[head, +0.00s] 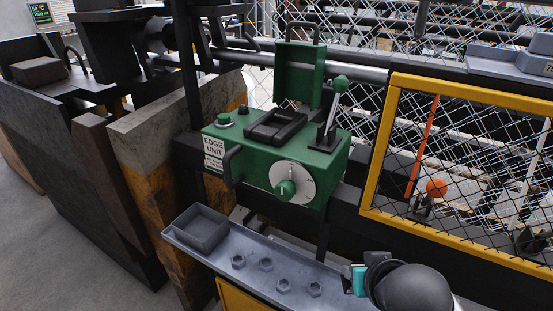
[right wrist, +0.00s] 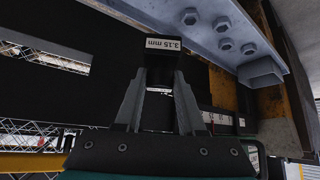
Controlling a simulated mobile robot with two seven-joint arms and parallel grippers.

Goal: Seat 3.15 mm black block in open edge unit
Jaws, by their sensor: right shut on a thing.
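The green edge unit (head: 255,150) stands in the middle of the head view with its green lid (head: 297,72) raised. A black frame with a recess (head: 275,127) shows on its top. In the right wrist view, my right gripper (right wrist: 158,82) is shut on a black block (right wrist: 157,72) with a white "3.15 mm" label. In the head view my right gripper's teal part (head: 358,279) is at the lower right, over the right part of the grey tray, lower than the unit and apart from it. The block cannot be made out clearly there. My left gripper is not in view.
The grey tray (head: 285,268) in front of the unit holds several hex nuts and a small open bin (head: 201,228). The unit has a front dial (head: 292,182), a lever (head: 333,110) and a side handle (head: 230,168). A yellow-framed mesh guard (head: 373,150) stands at right.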

